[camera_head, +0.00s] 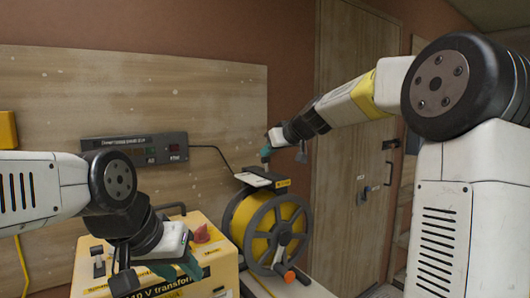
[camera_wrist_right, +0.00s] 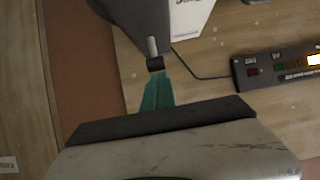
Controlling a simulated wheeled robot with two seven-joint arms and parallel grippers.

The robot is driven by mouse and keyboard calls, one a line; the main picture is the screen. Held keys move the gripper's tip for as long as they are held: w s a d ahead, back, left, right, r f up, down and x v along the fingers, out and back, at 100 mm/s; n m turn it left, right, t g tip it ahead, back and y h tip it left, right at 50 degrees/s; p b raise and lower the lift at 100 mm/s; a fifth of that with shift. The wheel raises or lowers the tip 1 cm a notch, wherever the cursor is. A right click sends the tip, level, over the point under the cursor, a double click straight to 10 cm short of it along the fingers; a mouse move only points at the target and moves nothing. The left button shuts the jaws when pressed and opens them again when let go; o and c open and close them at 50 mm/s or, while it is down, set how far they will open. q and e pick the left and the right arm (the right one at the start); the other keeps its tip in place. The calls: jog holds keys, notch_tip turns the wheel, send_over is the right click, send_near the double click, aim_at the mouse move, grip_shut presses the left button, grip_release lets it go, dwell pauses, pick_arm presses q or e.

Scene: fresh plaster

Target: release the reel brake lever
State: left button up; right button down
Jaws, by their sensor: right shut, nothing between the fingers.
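The cable reel (camera_head: 237,222) has a yellow drum and a dark spoked flange. It stands right of the yellow transformer. A flat dark plate with a yellow label (camera_head: 283,183) sits on top of the reel. An orange-tipped handle (camera_head: 289,276) is low on its front. I cannot make out for certain which part is the brake lever. My right gripper (camera_head: 265,153) is just above the top plate, its teal fingers shut and empty; they also show in the right wrist view (camera_wrist_right: 157,93). My left gripper (camera_head: 176,268) is low over the transformer; its jaw opening is unclear.
The yellow transformer box (camera_head: 222,262) has a red knob (camera_head: 201,233) and a carry handle. A dark display unit (camera_head: 135,148) is on the wooden board, its cable running towards the reel. A wooden door (camera_head: 345,200) stands behind at right.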

jog(key=shift+s+d+f, duration=0.55)
jog(key=shift+s+f, duration=0.1)
jog(key=shift+s, duration=0.25)
jog(key=shift+w, duration=0.15)
jog(key=shift+a+r, duration=0.1)
jog(key=shift+w+a, duration=0.35)
jog(key=shift+w, duration=0.25)
jog(key=v, duration=0.7)
jog(key=shift+s+d+r, duration=0.1)
jog(key=shift+s+d, duration=0.1)
jog(key=shift+s, duration=0.05)
